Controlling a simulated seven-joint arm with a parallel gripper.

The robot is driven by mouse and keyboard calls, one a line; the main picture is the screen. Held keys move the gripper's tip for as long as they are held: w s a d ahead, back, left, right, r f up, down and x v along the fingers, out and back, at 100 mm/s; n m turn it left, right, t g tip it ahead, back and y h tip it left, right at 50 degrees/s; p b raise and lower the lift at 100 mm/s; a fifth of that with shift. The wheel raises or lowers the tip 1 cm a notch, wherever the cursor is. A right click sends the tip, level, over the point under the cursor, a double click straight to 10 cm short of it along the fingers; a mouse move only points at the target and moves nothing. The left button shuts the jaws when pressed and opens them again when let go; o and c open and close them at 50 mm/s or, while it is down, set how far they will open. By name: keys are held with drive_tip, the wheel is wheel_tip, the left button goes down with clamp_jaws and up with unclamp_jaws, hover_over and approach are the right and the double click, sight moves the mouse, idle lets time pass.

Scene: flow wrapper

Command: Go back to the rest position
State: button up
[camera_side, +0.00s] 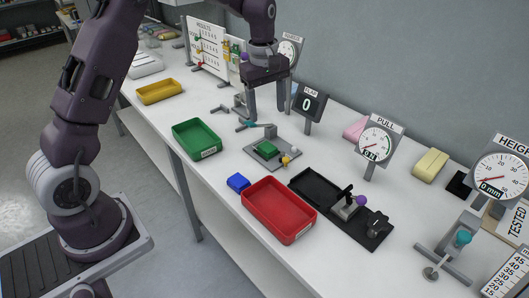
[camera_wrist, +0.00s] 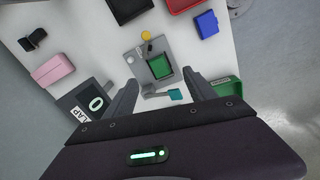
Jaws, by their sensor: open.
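My gripper (camera_side: 268,112) hangs fingers-down above the bench in the side view, over the back edge of a small grey fixture. In the wrist view my gripper (camera_wrist: 165,85) has its two fingers spread apart with nothing between them. The grey fixture plate (camera_side: 256,158) holds a green block (camera_side: 266,149), and a small yellow knob stands at its front corner. The fixture (camera_wrist: 139,60) and green block (camera_wrist: 160,66) also show ahead of the fingers in the wrist view. A teal-tipped lever (camera_wrist: 174,95) lies near the fingers.
A green tray (camera_side: 197,139), red tray (camera_side: 279,209), yellow tray (camera_side: 159,91) and blue block (camera_side: 238,183) stand on the white bench. A black display reading 0 (camera_side: 309,102) stands right of my gripper. Dial gauges line the back, including the PULL gauge (camera_side: 377,139).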

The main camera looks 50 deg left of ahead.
drive_tip(key=s+d+r+m+t, duration=0.1)
drive_tip(key=s+d+r+m, duration=0.3)
drive_tip(key=s+r, duration=0.35)
drive_tip(key=s+d+r+m+t, duration=0.2)
drive_tip(key=s+d+r+m, duration=0.15)
drive_tip(key=s+r, duration=0.4)
drive_tip(key=s+d+f+m+t, duration=0.1)
drive_tip(key=s+m, duration=0.7)
drive_tip(key=s, duration=0.8)
drive_tip(key=shift+s+d+f+t, duration=0.2)
drive_tip(key=shift+d+f+t, duration=0.2)
drive_tip(key=shift+d+f, duration=0.4)
